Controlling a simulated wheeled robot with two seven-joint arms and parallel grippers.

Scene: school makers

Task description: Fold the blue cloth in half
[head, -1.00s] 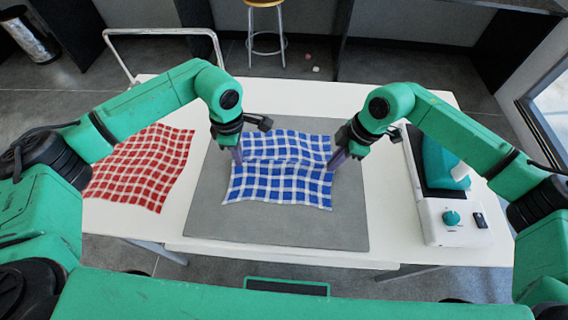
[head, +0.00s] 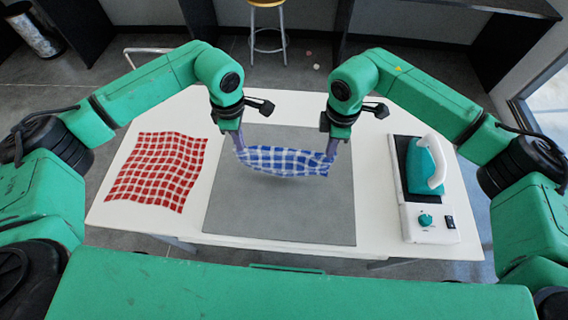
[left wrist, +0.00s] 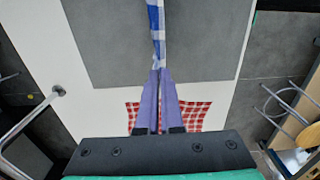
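The blue and white checked cloth (head: 285,160) hangs between my two grippers above the grey mat (head: 280,215), with a shadow below it. My left gripper (head: 239,150) is shut on its left end. The left wrist view shows the cloth (left wrist: 155,30) running out from between the closed fingertips of my left gripper (left wrist: 158,72). My right gripper (head: 331,155) is at the cloth's right end and appears shut on it. The cloth's far side and underside are hidden.
A red checked cloth (head: 158,170) lies on the white table (head: 190,225) left of the mat. A teal iron (head: 425,168) stands on a white base (head: 430,228) at the right. The front of the mat is clear. A stool (head: 266,30) stands behind the table.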

